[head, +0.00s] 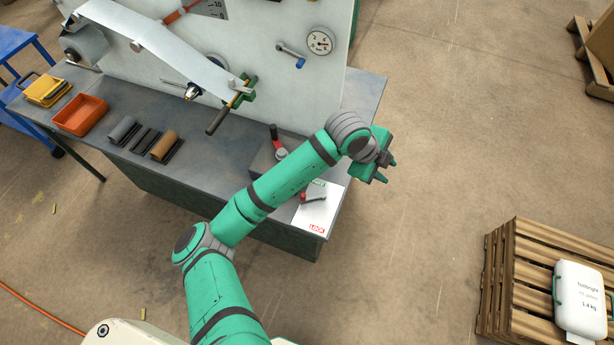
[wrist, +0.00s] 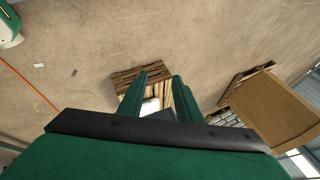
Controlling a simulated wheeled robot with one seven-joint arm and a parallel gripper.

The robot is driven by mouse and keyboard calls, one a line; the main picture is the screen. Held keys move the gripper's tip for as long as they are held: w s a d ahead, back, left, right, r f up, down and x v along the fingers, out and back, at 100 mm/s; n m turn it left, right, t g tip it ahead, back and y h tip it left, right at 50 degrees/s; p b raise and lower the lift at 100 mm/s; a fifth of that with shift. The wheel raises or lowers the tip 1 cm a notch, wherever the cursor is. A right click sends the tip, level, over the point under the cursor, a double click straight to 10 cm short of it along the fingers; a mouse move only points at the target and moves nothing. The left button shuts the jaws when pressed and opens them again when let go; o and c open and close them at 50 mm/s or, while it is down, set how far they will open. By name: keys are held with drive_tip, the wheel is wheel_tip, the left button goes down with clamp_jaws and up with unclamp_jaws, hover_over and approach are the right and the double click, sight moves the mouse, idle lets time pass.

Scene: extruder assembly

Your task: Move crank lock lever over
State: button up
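A small red-and-grey lever (head: 311,196) sits on a white plate (head: 312,216) with a red LOCK label, at the right front corner of the workbench. Behind it, a crank with a dark upright handle and a red part (head: 278,142) stands on a grey block, partly hidden by my arm. I cannot tell for certain which is the crank lock lever. My gripper (head: 388,170) is beyond the bench's right edge, over open floor, right of both and touching neither. In the wrist view, my gripper (wrist: 160,76) has its fingers apart with nothing between them.
The workbench (head: 365,100) carries an upright panel with a gauge (head: 319,41) and blue handle (head: 291,54). A pallet (head: 510,280) with a white container (head: 581,300) stands right. Floor between is clear.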

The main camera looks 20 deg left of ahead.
drive_tip(key=s+a+f+g+y, duration=0.2)
drive_tip(key=s+a+y, duration=0.1)
drive_tip(key=a, duration=0.7)
drive_tip(key=m+g+y, duration=0.1)
drive_tip(key=g+y, duration=0.1)
hover_over(302, 196)
drive_tip(key=f, duration=0.1)
drive_tip(key=shift+w+d+f, duration=0.15)
drive_tip(key=shift+f, duration=1.9)
drive_tip(key=shift+w+d+f, duration=0.1)
drive_tip(key=shift+f, duration=1.95)
drive_tip(key=shift+a+f, duration=0.1)
drive_tip(key=shift+f, duration=0.25)
drive_tip(key=shift+s+a, duration=0.1)
drive_tip(key=shift+a, duration=0.05)
drive_tip(key=shift+s, duration=0.1)
drive_tip(key=shift+c, duration=0.7)
